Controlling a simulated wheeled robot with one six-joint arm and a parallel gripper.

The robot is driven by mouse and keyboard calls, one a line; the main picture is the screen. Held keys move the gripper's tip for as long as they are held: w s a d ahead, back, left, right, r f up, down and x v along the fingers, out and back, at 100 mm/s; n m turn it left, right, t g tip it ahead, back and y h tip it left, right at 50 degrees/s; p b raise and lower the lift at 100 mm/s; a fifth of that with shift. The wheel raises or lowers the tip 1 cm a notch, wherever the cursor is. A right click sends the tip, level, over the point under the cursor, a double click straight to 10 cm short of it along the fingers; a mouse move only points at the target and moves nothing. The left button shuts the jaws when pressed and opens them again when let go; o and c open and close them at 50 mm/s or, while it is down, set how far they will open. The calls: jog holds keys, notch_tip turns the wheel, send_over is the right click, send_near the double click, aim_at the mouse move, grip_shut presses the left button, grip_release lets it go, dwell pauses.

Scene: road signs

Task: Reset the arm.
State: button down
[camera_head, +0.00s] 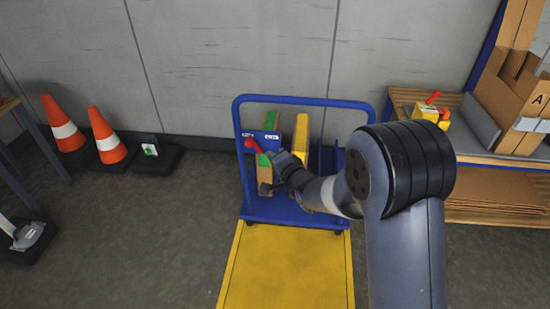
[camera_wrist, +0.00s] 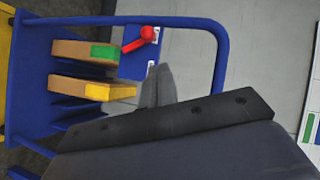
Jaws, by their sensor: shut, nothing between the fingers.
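My gripper (camera_wrist: 158,92) is shut and empty in the wrist view, its fingers together. In the head view my arm reaches from the lower right toward the blue cart (camera_head: 240,140), and the gripper end is partly hidden by the wrist. In the wrist view the blue cart (camera_wrist: 215,65) appears turned on its side. It holds a board with a green end (camera_wrist: 104,52) and a board with a yellow end (camera_wrist: 110,91). A red handle (camera_wrist: 140,40) shows beside the gripper, apart from the fingers.
A yellow platform (camera_head: 285,270) lies in front of the cart. Two orange cones (camera_head: 106,136) stand at the left. A wooden bench (camera_head: 455,140) with cardboard boxes (camera_head: 510,95) stands at the right. The floor (camera_head: 140,240) left of the platform is clear.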

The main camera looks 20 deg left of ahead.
jog(key=shift+s+d+r, duration=0.25)
jog(key=shift+s+d, duration=0.2)
dwell(0.3)
